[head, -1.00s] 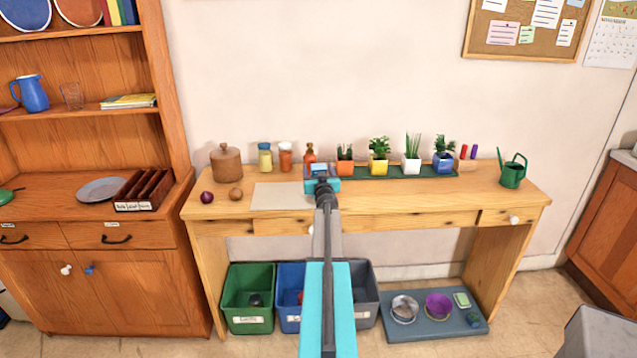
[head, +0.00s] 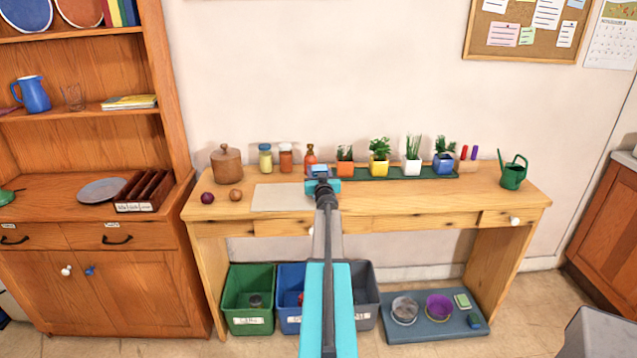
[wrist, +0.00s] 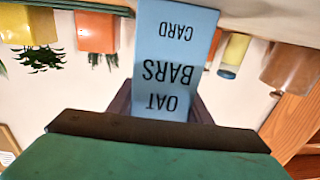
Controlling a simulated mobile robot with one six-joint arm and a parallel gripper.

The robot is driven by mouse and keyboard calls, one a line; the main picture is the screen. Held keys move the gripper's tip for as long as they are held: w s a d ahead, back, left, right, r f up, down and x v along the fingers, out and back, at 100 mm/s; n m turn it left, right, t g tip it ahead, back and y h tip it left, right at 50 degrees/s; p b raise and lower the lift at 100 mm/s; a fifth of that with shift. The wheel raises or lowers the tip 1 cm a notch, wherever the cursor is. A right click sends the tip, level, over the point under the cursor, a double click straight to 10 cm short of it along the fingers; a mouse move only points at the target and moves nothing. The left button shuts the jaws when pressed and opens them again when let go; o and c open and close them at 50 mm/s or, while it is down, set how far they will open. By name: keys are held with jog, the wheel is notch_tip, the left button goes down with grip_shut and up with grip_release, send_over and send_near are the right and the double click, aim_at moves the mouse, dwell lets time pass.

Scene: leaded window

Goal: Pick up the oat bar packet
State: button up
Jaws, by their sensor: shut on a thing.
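The oat bar packet (wrist: 172,60) is a light blue box with the black words "OAT BARS" and "CARD". They read upside down in the wrist view. In the head view a small bit of the packet (head: 319,169) shows just beyond my gripper (head: 322,180), over the workbench near the beige mat. My gripper (wrist: 165,103) is shut on the packet, with its dark jaws around the lower part of it in the wrist view. My wrist hides part of the packet in the head view. I cannot tell whether it touches the bench.
An orange-red bottle (head: 310,154) and an orange pot (head: 345,166) stand close behind the packet. Several potted plants stand on a green tray (head: 405,173) to the right. A beige mat (head: 282,198) lies bare at left, beside an onion (head: 236,195).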

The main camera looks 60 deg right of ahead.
jog(key=shift+r, duration=0.75)
jog(key=s+a+r+p, duration=0.1)
jog(key=s+a, duration=0.2)
jog(key=s, duration=0.4)
jog(key=s+a+r+p, duration=0.1)
jog(key=s+a+r, duration=0.1)
jog(key=s+a, duration=0.2)
jog(key=s, duration=0.3)
jog(key=shift+s+r+p, duration=0.15)
jog(key=shift+r+p, duration=0.1)
jog(key=shift+p, duration=0.15)
jog(key=shift+a, duration=0.1)
